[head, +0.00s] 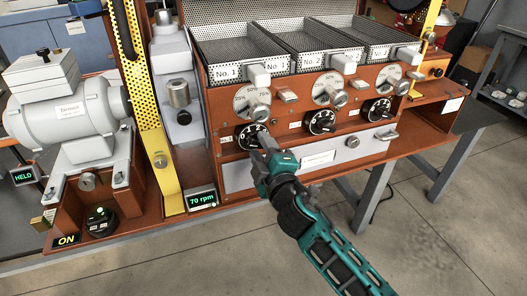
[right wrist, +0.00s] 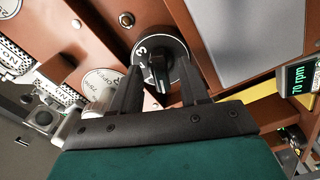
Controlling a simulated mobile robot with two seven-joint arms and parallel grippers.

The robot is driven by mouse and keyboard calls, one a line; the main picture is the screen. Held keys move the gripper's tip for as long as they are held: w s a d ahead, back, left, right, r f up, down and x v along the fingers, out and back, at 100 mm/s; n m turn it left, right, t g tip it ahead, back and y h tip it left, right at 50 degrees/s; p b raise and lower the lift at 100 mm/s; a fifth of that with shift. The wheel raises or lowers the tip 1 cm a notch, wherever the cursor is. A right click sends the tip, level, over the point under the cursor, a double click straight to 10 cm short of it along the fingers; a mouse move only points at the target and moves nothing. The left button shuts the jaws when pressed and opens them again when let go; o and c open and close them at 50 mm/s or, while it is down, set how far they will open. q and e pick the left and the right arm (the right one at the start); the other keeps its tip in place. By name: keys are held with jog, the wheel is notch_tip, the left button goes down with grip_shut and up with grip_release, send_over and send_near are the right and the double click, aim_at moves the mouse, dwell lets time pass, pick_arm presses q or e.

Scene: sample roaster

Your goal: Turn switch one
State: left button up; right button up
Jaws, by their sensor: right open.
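Switch one, the leftmost black rotary knob (head: 252,135), is on the orange-brown front panel below the tray marked No. 1. It has white marks around its dial, and a 0 shows at its left. My right gripper (head: 264,146) is at its lower right and hides part of it. In the right wrist view the knob (right wrist: 160,52) has a raised dark grip bar, which lies between the tips of my open right gripper (right wrist: 158,78). I cannot tell whether the fingers touch it. My left gripper is not in view.
Two similar black knobs, the middle (head: 320,121) and right (head: 376,109), lie along the panel. Metal levers with round dials (head: 257,103) are above. A yellow post (head: 150,110) and a 70 rpm display (head: 201,200) stand left. Floor is free in front.

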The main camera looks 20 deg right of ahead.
pick_arm(q)
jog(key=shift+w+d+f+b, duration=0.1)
jog(key=shift+b, duration=0.25)
pick_arm(e)
jog(key=s, duration=1.3)
jog(key=shift+d, duration=0.25)
pick_arm(q)
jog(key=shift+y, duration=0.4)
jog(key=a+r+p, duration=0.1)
jog(key=p, duration=0.2)
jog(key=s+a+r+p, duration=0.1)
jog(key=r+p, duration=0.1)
jog(key=p, duration=0.1)
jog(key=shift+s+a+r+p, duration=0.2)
jog(key=shift+p, duration=0.2)
pick_arm(e)
jog(key=s+d+f+m+g+y, duration=0.1)
jog(key=s+f+m+g, duration=0.6)
jog(key=s+f+m, duration=0.3)
notch_tip(320, 180, down, 4)
jog(key=shift+f+m, duration=0.15)
jog(key=shift+m, duration=0.55)
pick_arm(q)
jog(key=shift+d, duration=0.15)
